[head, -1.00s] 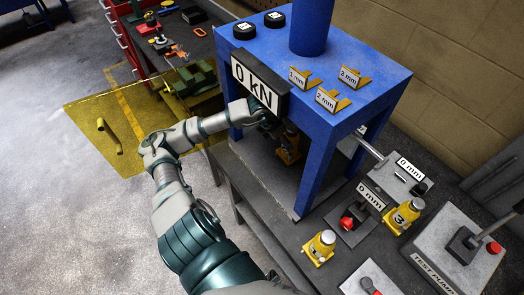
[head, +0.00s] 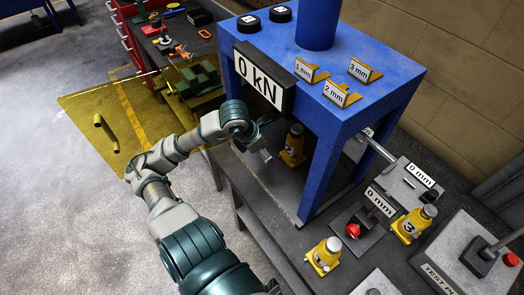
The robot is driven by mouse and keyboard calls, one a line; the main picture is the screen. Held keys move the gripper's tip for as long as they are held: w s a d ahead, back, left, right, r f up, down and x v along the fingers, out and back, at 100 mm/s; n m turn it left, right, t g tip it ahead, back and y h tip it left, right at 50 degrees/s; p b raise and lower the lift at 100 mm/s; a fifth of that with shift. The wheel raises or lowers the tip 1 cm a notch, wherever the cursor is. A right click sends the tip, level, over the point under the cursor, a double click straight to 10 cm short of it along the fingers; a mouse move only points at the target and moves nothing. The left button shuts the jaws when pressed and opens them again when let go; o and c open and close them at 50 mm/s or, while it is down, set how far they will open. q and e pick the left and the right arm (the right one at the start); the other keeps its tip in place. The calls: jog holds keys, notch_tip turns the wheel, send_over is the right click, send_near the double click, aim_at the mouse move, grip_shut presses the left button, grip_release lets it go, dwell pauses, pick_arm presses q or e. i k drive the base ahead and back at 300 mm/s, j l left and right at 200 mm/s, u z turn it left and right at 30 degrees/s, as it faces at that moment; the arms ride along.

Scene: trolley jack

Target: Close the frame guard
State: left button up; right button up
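The frame guard (head: 115,132) is a see-through yellow panel with a yellow handle (head: 107,134). It stands swung open to the left of the blue press frame (head: 322,172). My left gripper (head: 262,143) is at the press's front opening, below the 0 kN display (head: 259,78) and left of a yellow bottle jack (head: 292,146) inside the frame. A gap shows between gripper and jack. The gripper is partly hidden by its own wrist, and its finger opening is unclear. My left forearm crosses in front of the guard's right part. My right gripper is not in view.
More yellow jacks (head: 323,257) (head: 413,224) stand on the dark bench right of the press. A test pump (head: 470,265) is at the far right. A green vise (head: 196,79) and tool bench are behind the guard. Floor left of the guard is clear.

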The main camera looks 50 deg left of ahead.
aim_at(99, 120)
jog(key=k, duration=1)
